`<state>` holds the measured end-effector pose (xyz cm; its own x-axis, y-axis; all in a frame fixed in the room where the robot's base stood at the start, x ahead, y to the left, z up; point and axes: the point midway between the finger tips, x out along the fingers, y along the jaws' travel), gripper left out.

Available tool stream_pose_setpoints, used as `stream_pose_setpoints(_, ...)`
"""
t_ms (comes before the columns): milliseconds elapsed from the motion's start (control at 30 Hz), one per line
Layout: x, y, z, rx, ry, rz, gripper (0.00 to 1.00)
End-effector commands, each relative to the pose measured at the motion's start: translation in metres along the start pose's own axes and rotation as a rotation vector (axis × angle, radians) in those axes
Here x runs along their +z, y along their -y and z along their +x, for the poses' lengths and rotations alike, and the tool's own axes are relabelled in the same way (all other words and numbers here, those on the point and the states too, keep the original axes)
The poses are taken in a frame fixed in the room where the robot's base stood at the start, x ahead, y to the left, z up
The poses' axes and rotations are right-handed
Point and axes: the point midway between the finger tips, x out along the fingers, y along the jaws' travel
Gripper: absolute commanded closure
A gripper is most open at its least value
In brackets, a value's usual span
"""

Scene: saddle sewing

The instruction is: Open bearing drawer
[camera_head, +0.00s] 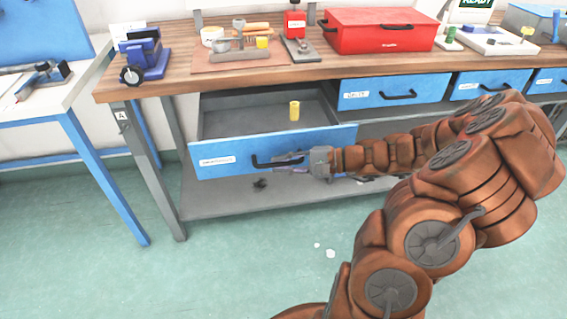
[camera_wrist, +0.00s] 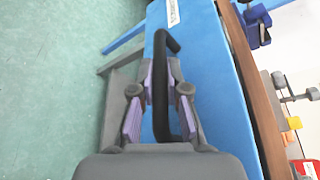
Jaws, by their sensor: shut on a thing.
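The bearing drawer (camera_head: 215,160) has a blue front with a white label and is pulled out from under the left part of the wooden workbench. My gripper (camera_head: 290,160) is shut on the handle, coming from the right. It also shows in the wrist view (camera_wrist: 160,95). The label text is too blurred to read.
The workbench (camera_head: 180,82) carries a blue vise (camera_head: 143,55), a red toolbox (camera_head: 380,30) and small parts. Shut blue drawers (camera_head: 395,92) lie to the right. A grey lower shelf (camera_head: 230,200) is below. A blue-legged table (camera_head: 95,165) stands left. The green floor in front is mostly clear.

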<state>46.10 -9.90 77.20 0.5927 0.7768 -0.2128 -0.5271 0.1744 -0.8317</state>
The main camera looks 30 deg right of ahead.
Motion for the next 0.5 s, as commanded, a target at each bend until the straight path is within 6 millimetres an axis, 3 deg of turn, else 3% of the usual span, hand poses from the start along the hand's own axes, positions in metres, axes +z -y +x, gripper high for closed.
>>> stream_pose_setpoints(33,-0.0004,-0.0003,-0.0004,0.001,-0.001,0.000,1.00)
stream_pose_setpoints(67,-0.0004,-0.0004,-0.0004,0.001,-0.001,0.000,0.84)
stream_pose_setpoints(267,-0.0003,-0.0002,-0.0003,0.000,-0.001,0.000,0.63)
stream_pose_setpoints(500,-0.0002,-0.0002,-0.0001,0.000,0.000,0.000,0.61)
